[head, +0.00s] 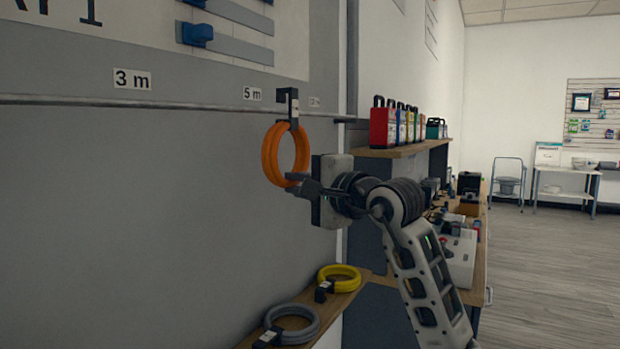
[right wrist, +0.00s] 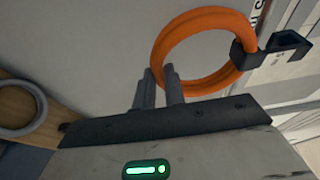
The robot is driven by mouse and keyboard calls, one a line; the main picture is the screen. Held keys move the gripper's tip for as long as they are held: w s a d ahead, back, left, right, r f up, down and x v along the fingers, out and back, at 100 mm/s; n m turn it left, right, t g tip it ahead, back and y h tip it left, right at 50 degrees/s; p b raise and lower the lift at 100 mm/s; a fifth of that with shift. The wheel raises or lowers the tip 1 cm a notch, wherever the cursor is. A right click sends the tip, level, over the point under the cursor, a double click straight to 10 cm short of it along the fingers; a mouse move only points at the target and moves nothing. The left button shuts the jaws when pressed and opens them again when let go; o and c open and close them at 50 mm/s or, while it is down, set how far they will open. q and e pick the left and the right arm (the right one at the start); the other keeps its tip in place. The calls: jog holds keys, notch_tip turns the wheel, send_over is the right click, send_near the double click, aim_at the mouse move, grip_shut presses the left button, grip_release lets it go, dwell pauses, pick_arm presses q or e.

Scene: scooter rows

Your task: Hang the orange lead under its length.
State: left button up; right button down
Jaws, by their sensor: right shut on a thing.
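The orange lead (head: 269,155) is a coiled ring hanging upright below a black hooked clip (head: 292,107) at the wall rail (head: 190,101). The clip overlaps the rail between the "5 m" label (head: 252,94) and a small unreadable label (head: 314,102); I cannot tell whether its hook rests on the rail. My right gripper (head: 293,181) is shut on the lower part of the ring. In the right wrist view the fingers (right wrist: 160,78) meet the edge of the orange ring (right wrist: 200,18), with the clip (right wrist: 285,43) at right. My left gripper is not in view.
A "3 m" label (head: 132,79) is farther left above the rail. A low wooden shelf (head: 312,300) holds a yellow coil (head: 340,284) and a grey coil (head: 290,333). A cluttered bench with a shelf of coloured cases (head: 383,128) stands right, behind my arm.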

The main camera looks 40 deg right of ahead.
jog(key=shift+w+a+r+p, duration=0.1)
jog(key=shift+w+a+p, duration=0.15)
jog(key=shift+w, duration=0.25)
jog(key=shift+w+a+r+p, duration=0.15)
jog(key=shift+w+p, duration=0.1)
jog(key=shift+w, duration=0.25)
jog(key=shift+f+b, duration=0.65)
jog(key=shift+f, duration=0.05)
pick_arm(q)
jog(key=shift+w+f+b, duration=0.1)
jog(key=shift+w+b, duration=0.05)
jog(key=shift+b, duration=0.35)
pick_arm(e)
jog(key=shift+s+f, duration=0.1)
jog(key=shift+f, duration=0.4)
jog(key=c, duration=1.4)
grip_release()
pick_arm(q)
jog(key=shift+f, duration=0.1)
pick_arm(e)
jog(key=shift+f, duration=0.1)
